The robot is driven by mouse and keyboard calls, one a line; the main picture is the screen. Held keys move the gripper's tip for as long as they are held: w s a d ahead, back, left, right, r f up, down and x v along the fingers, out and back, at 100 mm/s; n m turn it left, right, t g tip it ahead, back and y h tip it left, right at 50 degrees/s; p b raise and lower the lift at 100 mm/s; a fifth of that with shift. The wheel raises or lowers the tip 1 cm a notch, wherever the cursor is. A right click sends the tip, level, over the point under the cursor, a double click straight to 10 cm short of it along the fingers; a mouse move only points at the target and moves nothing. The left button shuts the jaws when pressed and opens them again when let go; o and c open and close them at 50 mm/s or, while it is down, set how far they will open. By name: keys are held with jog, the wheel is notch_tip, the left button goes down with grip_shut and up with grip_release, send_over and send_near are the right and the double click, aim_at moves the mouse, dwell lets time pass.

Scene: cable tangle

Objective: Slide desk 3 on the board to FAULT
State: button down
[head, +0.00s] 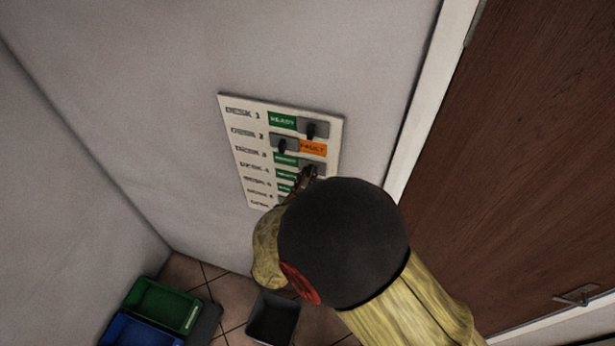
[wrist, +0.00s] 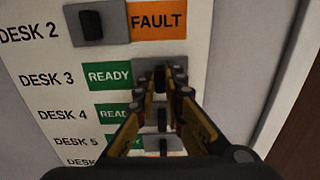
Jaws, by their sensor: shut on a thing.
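The white status board (head: 237,150) hangs on the wall, with rows of desk labels. In the wrist view, the desk 3 row shows a green READY label (wrist: 109,76), and its grey slider (wrist: 143,66) with a dark knob is to the right, covering the right half of the slot. My gripper (wrist: 161,80) is shut on that knob, one finger on each side. The fingers hide part of the slider and of the rows below. In the head view, my arm hides the board's lower right, and the gripper tips (head: 309,176) are at the desk 3 row.
The desk 2 slider (wrist: 92,24) is at the left, with orange FAULT (wrist: 158,21) showing. Desk 1 shows green READY (head: 282,119). A wooden door (head: 530,170) stands right of the board. Green (head: 163,304) and blue (head: 140,330) bins are on the floor, lower left.

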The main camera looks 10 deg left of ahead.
jog(key=shift+a, duration=0.1)
dwell(0.5)
jog(key=a+b, duration=0.1)
jog(key=a, duration=0.4)
jog(key=a+b, duration=0.1)
jog(key=a, duration=0.1)
jog(key=shift+w+a+f+b, duration=0.1)
jog(key=shift+w+a+b, duration=0.2)
jog(key=shift+b, duration=0.05)
jog(key=shift+a+r, duration=0.1)
jog(key=shift+r, duration=0.1)
jog(key=c, duration=1.9)
grip_release()
jog(key=shift+a, duration=0.15)
jog(key=shift+f, duration=0.1)
jog(key=s, duration=1.2)
jog(key=shift+a, duration=0.4)
